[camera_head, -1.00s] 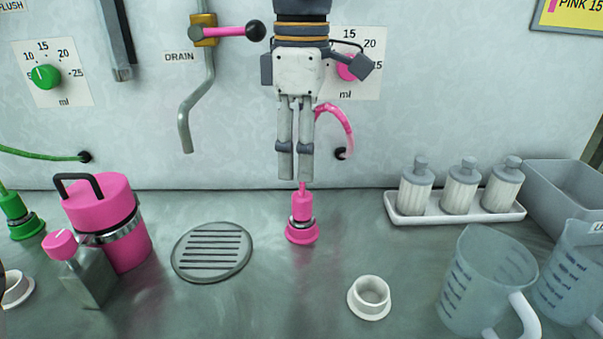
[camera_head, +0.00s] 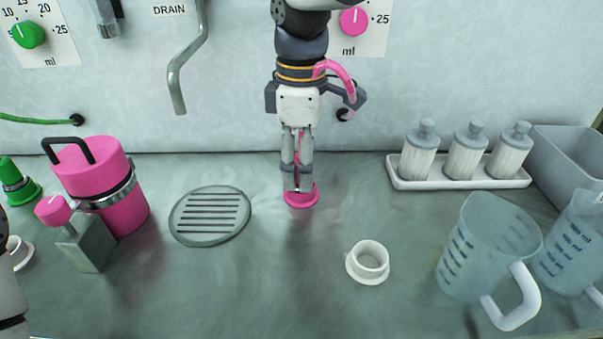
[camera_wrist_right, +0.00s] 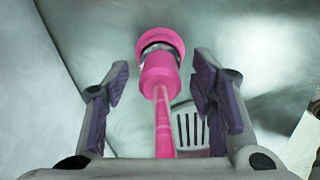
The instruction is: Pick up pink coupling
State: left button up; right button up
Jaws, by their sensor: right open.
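The pink coupling (camera_head: 301,201) stands upright on the counter, right of the round drain grate. Its wide pink foot shows below my right gripper (camera_head: 297,187), which points down over it and hides most of its body. In the right wrist view the coupling (camera_wrist_right: 160,72) has a metal ring and a pink hose or stem (camera_wrist_right: 163,128) running towards the palm. It lies between the two open fingers, with a gap on each side. My left gripper's fingers are not seen; only a grey part of my left arm shows at the lower left edge.
Left stand a pink lidded canister (camera_head: 108,190), a grey pink-capped bottle (camera_head: 88,245) and a green coupling (camera_head: 17,183). The drain grate (camera_head: 210,215) lies nearby. A white ring cup (camera_head: 368,262), white tray (camera_head: 460,183) with bottles and clear jugs (camera_head: 487,250) are right. The front centre is clear.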

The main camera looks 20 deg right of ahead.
grip_shut()
notch_tip(320, 180, up, 3)
jog(key=shift+r, duration=0.1)
jog(key=s+a+r, duration=0.9)
jog(key=a+r, duration=0.1)
jog(key=shift+a+p, duration=0.35)
jog(key=shift+p, duration=0.05)
